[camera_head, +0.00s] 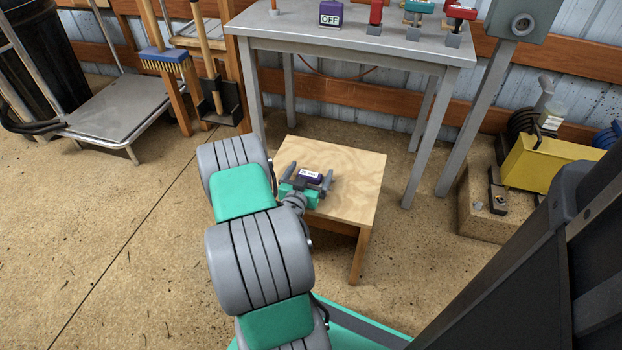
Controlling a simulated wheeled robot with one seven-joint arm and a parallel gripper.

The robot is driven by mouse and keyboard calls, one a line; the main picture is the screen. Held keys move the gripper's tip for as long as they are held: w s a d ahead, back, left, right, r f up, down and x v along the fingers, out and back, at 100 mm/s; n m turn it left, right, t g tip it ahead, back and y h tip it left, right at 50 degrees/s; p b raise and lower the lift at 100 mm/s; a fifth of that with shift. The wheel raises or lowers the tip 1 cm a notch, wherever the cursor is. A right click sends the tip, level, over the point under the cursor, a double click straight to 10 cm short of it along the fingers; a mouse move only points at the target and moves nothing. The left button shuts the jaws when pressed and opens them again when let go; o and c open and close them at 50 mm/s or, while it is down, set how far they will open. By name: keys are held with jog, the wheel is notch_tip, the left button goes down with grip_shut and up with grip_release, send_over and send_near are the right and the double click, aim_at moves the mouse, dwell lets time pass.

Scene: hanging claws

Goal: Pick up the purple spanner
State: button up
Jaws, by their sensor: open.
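A small purple object with a white label (311,176) is seen over the low wooden table (352,166). Only a small part of it shows, so I cannot make out a spanner shape. My gripper (309,174) is open above the tabletop, with one finger to the left of the purple object and one to the right. Clear space shows between the fingers and the object. I cannot tell how high the gripper or the object is above the wood.
A taller grey metal table (270,30) stands behind, with a purple OFF block (331,14) and several red and teal blocks on it. A yellow box (540,160) is at the right. A flat cart (115,105) is at the left.

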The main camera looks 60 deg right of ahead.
jog(key=shift+x, duration=1.2)
jog(key=shift+c, duration=0.5)
jog(key=c, duration=2)
grip_shut()
jog(key=shift+r, duration=0.15)
